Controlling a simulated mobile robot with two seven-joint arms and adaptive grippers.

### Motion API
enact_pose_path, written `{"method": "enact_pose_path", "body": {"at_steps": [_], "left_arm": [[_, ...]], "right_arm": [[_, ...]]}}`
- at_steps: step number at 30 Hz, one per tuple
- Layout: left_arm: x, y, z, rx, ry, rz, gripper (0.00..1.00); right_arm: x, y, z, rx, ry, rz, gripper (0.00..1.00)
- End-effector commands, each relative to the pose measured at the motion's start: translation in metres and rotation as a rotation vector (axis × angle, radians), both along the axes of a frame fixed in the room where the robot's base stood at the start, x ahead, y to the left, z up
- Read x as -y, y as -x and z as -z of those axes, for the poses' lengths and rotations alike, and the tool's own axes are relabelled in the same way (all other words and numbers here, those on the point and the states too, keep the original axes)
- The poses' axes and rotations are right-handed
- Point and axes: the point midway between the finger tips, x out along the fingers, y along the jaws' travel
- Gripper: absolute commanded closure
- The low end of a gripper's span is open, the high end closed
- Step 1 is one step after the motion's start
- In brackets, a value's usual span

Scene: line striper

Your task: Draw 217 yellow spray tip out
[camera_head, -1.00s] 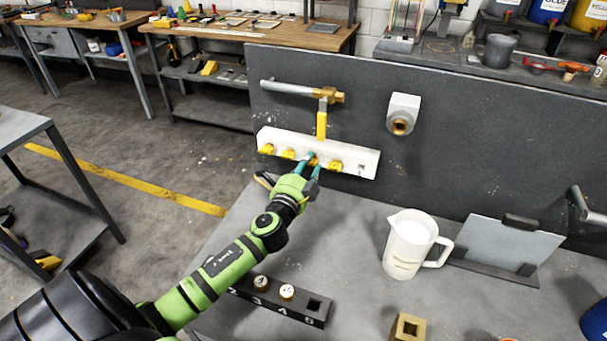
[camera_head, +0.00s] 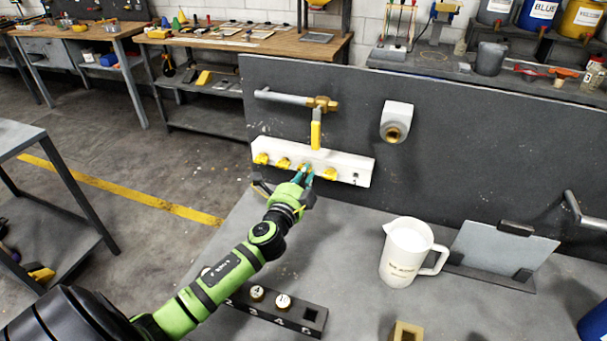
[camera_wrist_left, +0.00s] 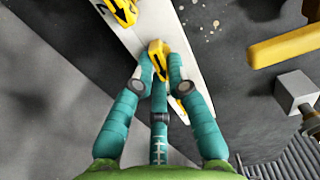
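A white rail (camera_head: 343,160) on the dark panel holds several yellow spray tips, among them a far-left one (camera_head: 261,158), one right of it (camera_head: 284,163) and one near the right end (camera_head: 330,174). My left gripper (camera_head: 305,172) is at the tip between the last two. In the left wrist view, its teal fingers (camera_wrist_left: 160,68) close in on both sides of this yellow tip (camera_wrist_left: 158,52), which still appears to be at the rail. Another tip (camera_wrist_left: 122,10) shows at the top, and one is partly hidden behind the right finger. My right gripper is out of view.
A yellow-handled valve (camera_head: 316,133) hangs just above the rail. A brass nozzle fitting (camera_head: 393,132) is to its right. A white jug (camera_head: 406,253), a plate in a stand (camera_head: 500,250) and a dark numbered block (camera_head: 275,312) are on the grey bench.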

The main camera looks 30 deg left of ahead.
Motion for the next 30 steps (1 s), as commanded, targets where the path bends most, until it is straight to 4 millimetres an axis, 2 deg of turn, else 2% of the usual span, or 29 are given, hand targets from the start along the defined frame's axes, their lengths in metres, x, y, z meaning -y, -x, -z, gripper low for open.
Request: {"method": "enact_pose_path", "body": {"at_steps": [30], "left_arm": [[-0.003,0.012,-0.005,0.007,-0.006,-0.014,1.0]], "right_arm": [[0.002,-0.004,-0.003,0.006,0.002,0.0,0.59]]}}
